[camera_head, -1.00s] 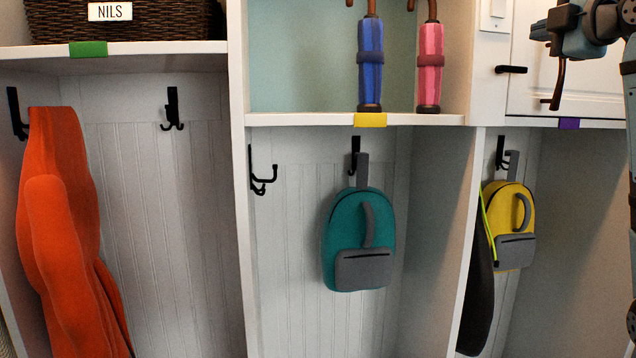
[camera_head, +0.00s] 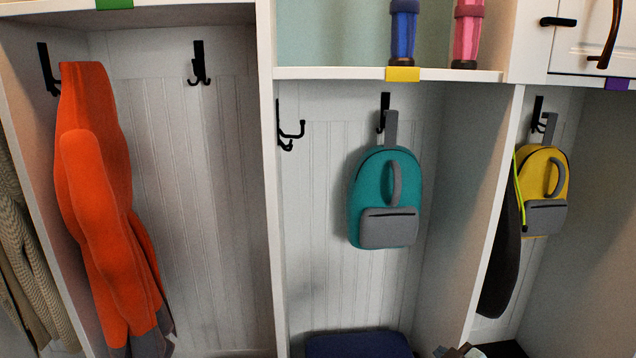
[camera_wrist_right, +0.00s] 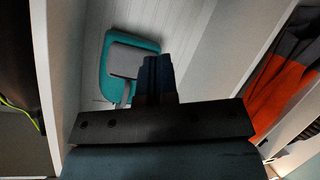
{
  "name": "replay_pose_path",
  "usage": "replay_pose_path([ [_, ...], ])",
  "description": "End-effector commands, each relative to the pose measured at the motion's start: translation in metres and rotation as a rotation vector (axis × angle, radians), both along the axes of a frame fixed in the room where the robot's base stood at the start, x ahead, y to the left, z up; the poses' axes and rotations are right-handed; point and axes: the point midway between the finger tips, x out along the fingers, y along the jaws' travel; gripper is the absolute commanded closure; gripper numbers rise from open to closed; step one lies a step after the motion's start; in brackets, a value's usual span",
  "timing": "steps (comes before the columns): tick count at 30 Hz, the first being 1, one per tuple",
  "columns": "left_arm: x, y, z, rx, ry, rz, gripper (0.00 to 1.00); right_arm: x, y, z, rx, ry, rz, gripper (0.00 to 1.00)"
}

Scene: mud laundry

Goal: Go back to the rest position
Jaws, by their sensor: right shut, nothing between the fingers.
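My right gripper shows only as a small piece at the bottom edge of the head view (camera_head: 458,352), low in front of the middle cubby. In the right wrist view its two dark fingers (camera_wrist_right: 156,78) are together with nothing between them. They point toward the wall panel and overlap the edge of the teal backpack (camera_wrist_right: 120,70) in that picture; I cannot tell the distance. The backpack hangs on its hook in the head view (camera_head: 385,190). My left gripper is not in view.
An orange jacket (camera_head: 100,200) hangs in the left cubby, a yellow backpack (camera_head: 545,180) and a dark garment (camera_head: 503,260) at the right. Upright dividers (camera_head: 268,180) separate the cubbies. A dark blue item (camera_head: 355,345) lies low in the middle cubby.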

Motion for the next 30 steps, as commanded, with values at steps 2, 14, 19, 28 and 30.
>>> replay_pose_path([
  [2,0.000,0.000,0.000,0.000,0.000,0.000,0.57,-0.042,0.012,-0.048,0.072,0.059,-0.022,1.00],
  [14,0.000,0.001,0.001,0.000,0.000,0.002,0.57,-0.241,0.056,-0.173,0.383,0.261,-0.166,1.00],
  [19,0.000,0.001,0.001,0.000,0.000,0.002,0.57,-0.275,0.063,-0.183,0.434,0.291,-0.196,1.00],
  [28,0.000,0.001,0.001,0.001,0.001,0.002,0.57,-0.279,0.064,-0.184,0.440,0.294,-0.199,1.00],
  [30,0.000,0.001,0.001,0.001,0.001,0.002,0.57,-0.279,0.064,-0.185,0.440,0.294,-0.199,1.00],
])
